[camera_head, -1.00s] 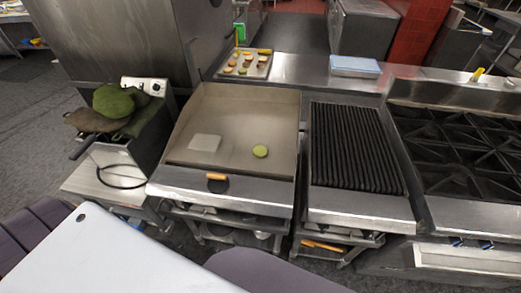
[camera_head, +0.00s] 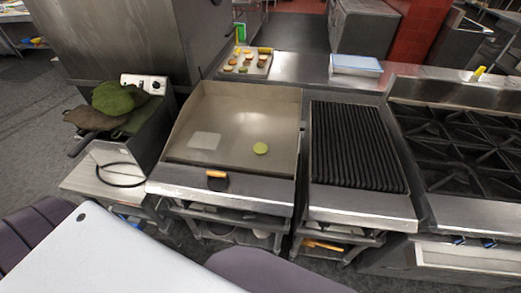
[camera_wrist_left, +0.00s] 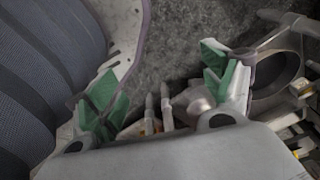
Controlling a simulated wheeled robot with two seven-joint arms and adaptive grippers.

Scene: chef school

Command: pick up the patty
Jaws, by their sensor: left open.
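Neither gripper shows in the head view.
A ribbed grill (camera_head: 353,147) stands right of the griddle, then a burner range (camera_head: 462,150). A fryer with green mitts (camera_head: 117,99) stands to the left. A blue-white container (camera_head: 356,66) sits behind the grill.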

